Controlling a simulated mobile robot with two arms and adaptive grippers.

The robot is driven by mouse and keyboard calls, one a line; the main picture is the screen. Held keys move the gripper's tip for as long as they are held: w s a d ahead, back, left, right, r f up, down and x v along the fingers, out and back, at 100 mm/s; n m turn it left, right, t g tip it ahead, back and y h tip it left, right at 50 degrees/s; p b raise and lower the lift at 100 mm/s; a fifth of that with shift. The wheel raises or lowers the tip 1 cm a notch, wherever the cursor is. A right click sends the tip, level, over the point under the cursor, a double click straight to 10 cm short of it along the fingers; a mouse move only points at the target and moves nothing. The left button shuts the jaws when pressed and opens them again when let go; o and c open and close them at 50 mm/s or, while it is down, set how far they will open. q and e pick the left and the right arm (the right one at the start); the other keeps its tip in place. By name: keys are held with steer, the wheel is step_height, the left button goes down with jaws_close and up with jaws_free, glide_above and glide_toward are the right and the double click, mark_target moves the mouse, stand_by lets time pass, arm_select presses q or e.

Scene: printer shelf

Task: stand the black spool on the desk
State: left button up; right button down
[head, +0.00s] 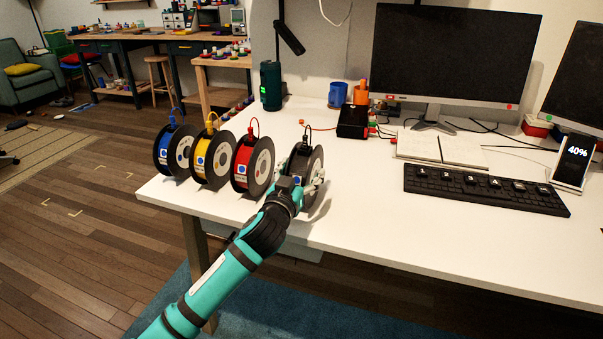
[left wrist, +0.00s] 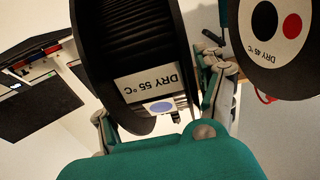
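The black spool (head: 305,162) is upright at the right end of a row of spools, close to the front edge of the white desk (head: 390,228). My left gripper (head: 303,184) reaches it from the front, with one finger on each side. In the left wrist view the black spool (left wrist: 135,50) fills the space between the fingers, its "DRY 55 °C" label facing me; the left gripper (left wrist: 160,108) looks shut on it. Whether the spool's lower rim touches the desk is hard to tell. My right gripper is not in view.
Red (head: 252,166), yellow (head: 213,160) and blue (head: 174,150) spools stand to the left, the red one close by. A keyboard (head: 485,190), notebook (head: 440,148) and monitor (head: 455,52) are to the right. The desk between spool and keyboard is clear.

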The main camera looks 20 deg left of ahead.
arm_select(q)
steer(key=shift+s, duration=0.2)
steer(key=s, duration=1.1)
steer(key=shift+s+a+p, duration=0.2)
steer(key=shift+s+p, duration=0.1)
steer(key=shift+p, duration=0.1)
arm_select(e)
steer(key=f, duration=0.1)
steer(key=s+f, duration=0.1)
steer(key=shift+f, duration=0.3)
arm_select(q)
steer(key=shift+r, duration=0.1)
